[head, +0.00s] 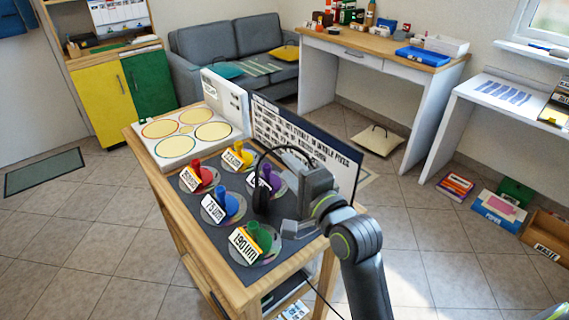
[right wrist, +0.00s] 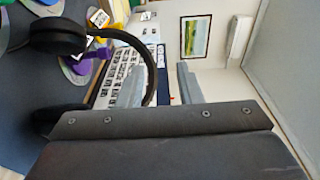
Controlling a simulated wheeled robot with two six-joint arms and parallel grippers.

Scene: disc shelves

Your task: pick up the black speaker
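I cannot make out a black speaker in either view. A pair of black headphones (head: 261,198) stands at the right side of the small wooden table, its band arching up beside my right gripper (head: 290,207). In the right wrist view the headphones (right wrist: 58,36) show one ear cup at upper left, and the other is partly behind my gripper body. My right gripper (right wrist: 160,84) has its two grey fingers apart. The band curves close by the left finger; whether it lies between the fingers is unclear. My left gripper is not in view.
Red, yellow, blue, purple and green (head: 258,236) knobbed pieces with labels stand on discs around the headphones. A white board with yellow circles (head: 190,134) and an upright dark panel (head: 310,140) line the table's back. Open tiled floor lies left.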

